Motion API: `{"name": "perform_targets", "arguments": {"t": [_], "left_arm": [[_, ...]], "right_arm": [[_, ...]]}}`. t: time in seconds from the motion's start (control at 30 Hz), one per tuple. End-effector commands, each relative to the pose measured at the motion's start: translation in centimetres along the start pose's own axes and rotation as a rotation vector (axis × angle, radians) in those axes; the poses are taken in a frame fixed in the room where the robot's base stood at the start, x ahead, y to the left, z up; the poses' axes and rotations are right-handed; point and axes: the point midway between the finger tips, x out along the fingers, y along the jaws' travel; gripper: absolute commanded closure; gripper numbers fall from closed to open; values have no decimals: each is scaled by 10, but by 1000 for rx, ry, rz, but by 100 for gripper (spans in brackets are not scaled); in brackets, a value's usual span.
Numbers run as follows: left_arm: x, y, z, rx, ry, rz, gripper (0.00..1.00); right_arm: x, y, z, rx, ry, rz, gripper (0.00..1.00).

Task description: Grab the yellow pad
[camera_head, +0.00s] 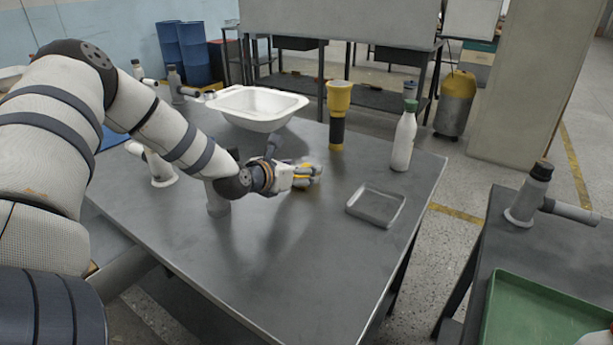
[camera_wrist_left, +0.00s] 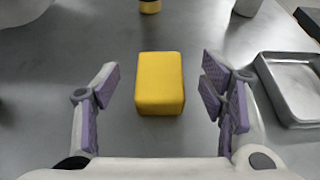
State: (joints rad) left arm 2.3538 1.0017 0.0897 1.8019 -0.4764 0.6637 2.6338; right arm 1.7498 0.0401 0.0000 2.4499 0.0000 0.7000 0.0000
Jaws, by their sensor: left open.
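The yellow pad (camera_wrist_left: 160,82) is a small block lying on the grey metal table. In the left wrist view it sits between and ahead of my left gripper's two spread fingers, with a gap on each side. My left gripper (camera_head: 308,175) is open and empty, low over the middle of the table in the head view. There the gripper hides most of the pad, and only bits of yellow show around the fingers. My right gripper is not in view.
A shallow metal tray (camera_head: 376,206) lies to the right of the gripper. A white bottle (camera_head: 403,140), a yellow and black cylinder (camera_head: 338,115) and a white basin (camera_head: 257,107) stand farther back. The table's front (camera_head: 300,270) is clear.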

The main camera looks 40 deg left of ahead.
Motion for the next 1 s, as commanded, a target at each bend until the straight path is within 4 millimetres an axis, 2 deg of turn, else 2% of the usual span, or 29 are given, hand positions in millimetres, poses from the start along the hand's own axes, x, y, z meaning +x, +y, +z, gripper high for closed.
{"name": "perform_targets", "arguments": {"t": [0.17, 0.3, 0.53, 0.57, 0.73, 1.0], "left_arm": [[31, -1, -2, 8, 2, -1, 35], [53, 0, -5, 3, 6, 0, 35], [54, 0, 0, 0, -1, -1, 35], [54, 0, 0, 0, -1, -1, 40], [54, 0, 0, -1, -2, 0, 78], [54, 0, 0, 0, -2, 0, 79]], "right_arm": [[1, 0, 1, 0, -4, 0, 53], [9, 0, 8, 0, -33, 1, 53], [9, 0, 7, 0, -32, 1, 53], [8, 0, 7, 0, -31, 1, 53], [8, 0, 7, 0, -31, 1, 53], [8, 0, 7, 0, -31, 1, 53]]}}
